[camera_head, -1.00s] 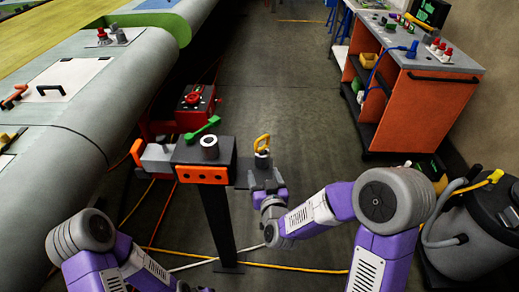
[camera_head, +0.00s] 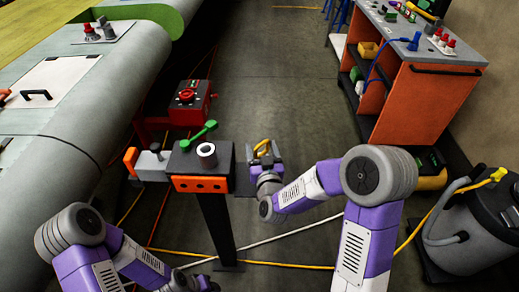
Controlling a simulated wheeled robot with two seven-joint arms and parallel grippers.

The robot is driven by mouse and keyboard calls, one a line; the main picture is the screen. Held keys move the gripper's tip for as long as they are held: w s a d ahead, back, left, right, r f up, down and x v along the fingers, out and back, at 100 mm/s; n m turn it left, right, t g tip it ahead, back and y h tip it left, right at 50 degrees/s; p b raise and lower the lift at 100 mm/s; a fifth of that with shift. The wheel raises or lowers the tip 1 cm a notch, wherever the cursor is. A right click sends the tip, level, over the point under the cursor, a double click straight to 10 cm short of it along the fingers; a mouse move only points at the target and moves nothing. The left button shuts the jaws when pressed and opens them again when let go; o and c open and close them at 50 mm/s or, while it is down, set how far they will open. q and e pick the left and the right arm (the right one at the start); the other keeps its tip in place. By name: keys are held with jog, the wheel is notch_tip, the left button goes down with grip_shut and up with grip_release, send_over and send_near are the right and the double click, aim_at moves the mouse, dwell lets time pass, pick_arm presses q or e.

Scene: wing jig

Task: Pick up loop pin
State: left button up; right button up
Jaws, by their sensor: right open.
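The loop pin, a yellow loop (camera_head: 261,147), stands upright at the right side of the dark stand (camera_head: 197,158) in the middle of the view. Its lower part is hidden behind my right gripper. My right gripper (camera_head: 265,153) is open, with its fingers at the loop. I cannot tell whether they touch it.
A grey wing (camera_head: 50,140) fills the left. An orange cart (camera_head: 425,105) and a dark vacuum (camera_head: 475,225) stand at right. Cables cross the floor.

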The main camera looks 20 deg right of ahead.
jog(key=shift+s, duration=0.15)
jog(key=shift+c, duration=0.8)
grip_shut()
jog(key=shift+r, duration=0.1)
notch_tip(320, 180, up, 10)
jog(key=p, duration=0.3)
